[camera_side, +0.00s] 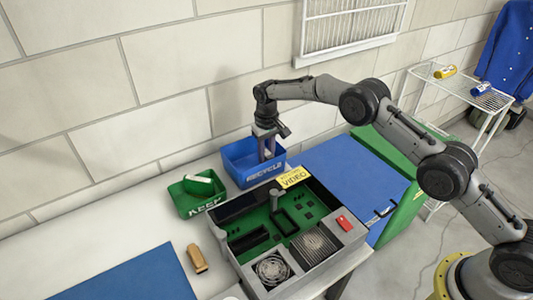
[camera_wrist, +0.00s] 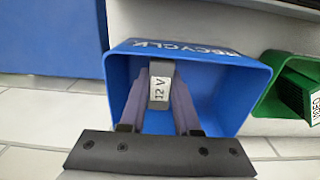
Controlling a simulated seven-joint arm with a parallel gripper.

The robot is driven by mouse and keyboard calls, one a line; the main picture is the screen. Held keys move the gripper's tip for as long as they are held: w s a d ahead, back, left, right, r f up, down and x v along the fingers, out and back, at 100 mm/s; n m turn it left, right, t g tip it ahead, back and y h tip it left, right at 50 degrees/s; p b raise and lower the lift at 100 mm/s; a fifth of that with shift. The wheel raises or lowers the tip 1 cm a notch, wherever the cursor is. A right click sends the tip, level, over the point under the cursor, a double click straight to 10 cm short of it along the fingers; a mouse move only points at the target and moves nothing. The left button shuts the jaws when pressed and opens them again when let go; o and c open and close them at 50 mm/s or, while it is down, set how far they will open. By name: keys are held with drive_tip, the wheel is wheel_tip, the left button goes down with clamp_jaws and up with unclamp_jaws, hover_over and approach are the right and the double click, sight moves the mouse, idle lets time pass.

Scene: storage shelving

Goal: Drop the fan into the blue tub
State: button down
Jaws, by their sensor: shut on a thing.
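The blue tub (camera_side: 245,176), marked RECYCLE, stands against the wall; its rim also shows in the wrist view (camera_wrist: 255,82). My gripper (camera_side: 267,152) points down into the tub. In the wrist view its fingers (camera_wrist: 160,80) are shut on a grey block (camera_wrist: 160,69) with a white label reading 12 V, over the tub's inside. I cannot tell whether this block is the fan seen edge-on. A round fan-like grille (camera_side: 272,268) shows in the open case at the front. The block's lower end and any contact with the tub floor are hidden.
The open case (camera_side: 345,238) with a green board stands in front of the tub. A green KEEP tray (camera_side: 183,207) holding a part is at its left.

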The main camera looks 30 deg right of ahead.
drive_tip(key=shift+f, duration=0.35)
drive_tip(key=c, duration=0.6)
unclamp_jaws()
